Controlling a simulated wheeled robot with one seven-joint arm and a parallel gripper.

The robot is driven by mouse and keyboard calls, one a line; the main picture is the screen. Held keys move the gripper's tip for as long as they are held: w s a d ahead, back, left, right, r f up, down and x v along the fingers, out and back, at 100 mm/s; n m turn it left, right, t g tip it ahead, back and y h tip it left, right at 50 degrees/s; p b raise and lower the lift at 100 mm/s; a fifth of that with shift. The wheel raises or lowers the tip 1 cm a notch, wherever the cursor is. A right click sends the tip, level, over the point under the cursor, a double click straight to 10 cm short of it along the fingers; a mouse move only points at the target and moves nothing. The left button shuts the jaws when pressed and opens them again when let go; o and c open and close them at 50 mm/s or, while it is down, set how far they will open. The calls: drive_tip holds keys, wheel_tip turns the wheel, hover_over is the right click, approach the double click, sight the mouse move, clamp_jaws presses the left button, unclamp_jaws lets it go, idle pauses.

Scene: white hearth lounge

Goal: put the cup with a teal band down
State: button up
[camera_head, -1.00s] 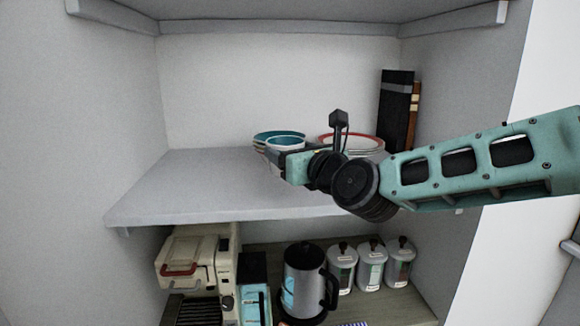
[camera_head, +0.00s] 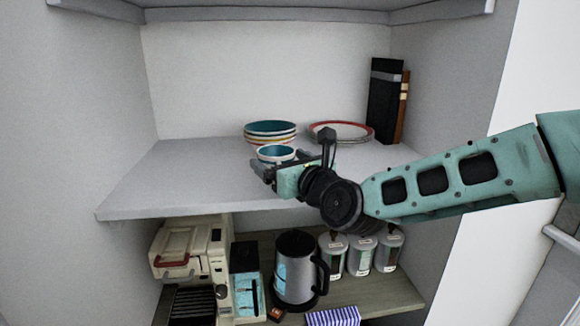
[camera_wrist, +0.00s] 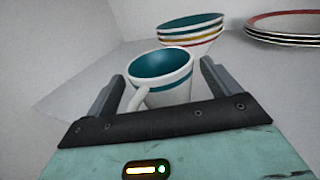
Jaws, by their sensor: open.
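The cup with a teal band (camera_wrist: 172,84) is white with a teal inside and a handle on its near left. In the wrist view it stands upright on the shelf, between the two fingers of my gripper (camera_wrist: 160,88), with gaps visible at its sides. In the head view the cup (camera_head: 276,152) shows just beyond my gripper (camera_head: 272,172), which hides its lower part. My gripper is open around the cup. The upper shelf board (camera_head: 165,180) lies under the cup.
A stack of bowls (camera_head: 270,132) stands close behind the cup. Plates (camera_head: 340,129) lie to the right, with upright books (camera_head: 385,100) beside them. The shelf's left part is clear. Below are a coffee machine (camera_head: 190,250), a kettle (camera_head: 296,270) and several canisters (camera_head: 333,258).

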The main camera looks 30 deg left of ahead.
drive_tip(key=b+v, duration=0.4)
drive_tip(key=v, duration=0.8)
drive_tip(key=s+d+f+n+g+h, duration=0.5)
drive_tip(key=s+d+f+n+h, duration=0.25)
drive_tip(key=d+f+n, duration=0.7)
drive_tip(key=s+d+n+g+h, duration=0.1)
drive_tip(key=s+d+n+h, duration=0.3)
drive_tip(key=s+d+n, duration=0.2)
drive_tip(key=s+d+f+n+g+h, duration=0.1)
drive_tip(key=s+d+n+h, duration=0.3)
drive_tip(key=d+n, duration=0.6)
drive_tip(key=shift+s+d+n+g+b, duration=0.5)
drive_tip(key=shift+s+d, duration=0.55)
drive_tip(key=shift+d, duration=1.45)
